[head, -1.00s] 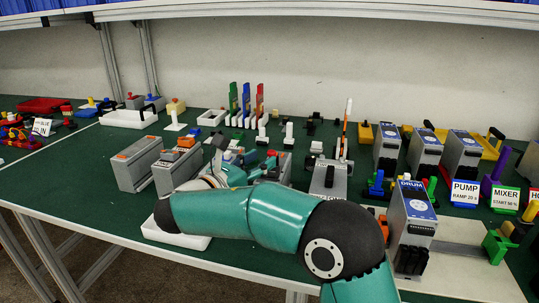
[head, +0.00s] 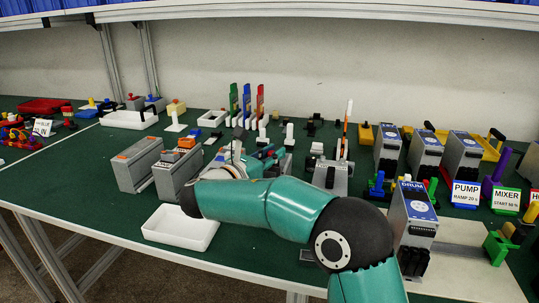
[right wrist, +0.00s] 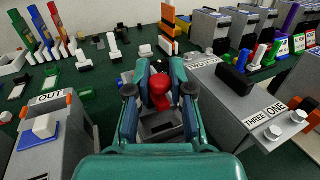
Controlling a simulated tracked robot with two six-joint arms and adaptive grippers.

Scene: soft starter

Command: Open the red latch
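The red latch (right wrist: 160,88) stands on a grey device in the right wrist view, between the two fingers of my right gripper (right wrist: 160,68). The fingers are apart, one on each side of the latch's red knob. I cannot tell whether either finger touches it. In the head view my right gripper (head: 262,158) is over the middle of the green table, and my own arm hides most of the device below it. My left gripper is in neither view.
Grey boxes (head: 137,165) stand left of the gripper. A box marked THREE and ONE (right wrist: 250,108) stands close on its right. Red, green and blue upright pieces (head: 246,100) are behind. An empty white tray (head: 180,228) lies at the table's front edge.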

